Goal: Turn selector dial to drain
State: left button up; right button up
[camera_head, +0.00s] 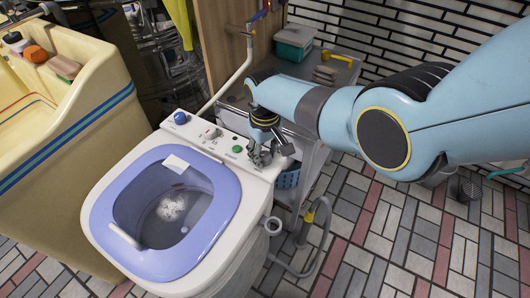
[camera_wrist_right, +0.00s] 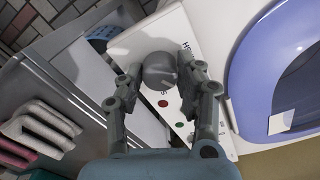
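The washing machine (camera_head: 262,172) has a white control panel along its back edge. A grey round dial (camera_wrist_right: 160,70) on that panel lies between the two fingers of my right gripper (camera_wrist_right: 162,72) in the right wrist view. The fingers flank it closely; I cannot tell whether both touch it. Lettering beside the dial is partly covered and unreadable. In the head view my right gripper (camera_head: 262,155) is over the panel's right end and hides this dial. A blue knob (camera_head: 180,117), a pale knob (camera_head: 211,132) and a green button (camera_head: 237,149) sit further left. My left gripper is not in view.
The blue-purple lid (camera_head: 112,213) of the washer is in front of the panel. A yellow sink (camera_head: 100,115) stands left. A metal cart (camera_head: 315,75) with a teal box (camera_head: 294,42) stands behind. A grey hose (camera_head: 318,240) hangs right of the washer.

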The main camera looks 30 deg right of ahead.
aim_at(265, 155)
jog(key=o, duration=0.4)
jog(key=shift+r, duration=0.1)
notch_tip(265, 155, up, 12)
jog(key=shift+f, duration=0.1)
dwell(0.4)
dwell(0.3)
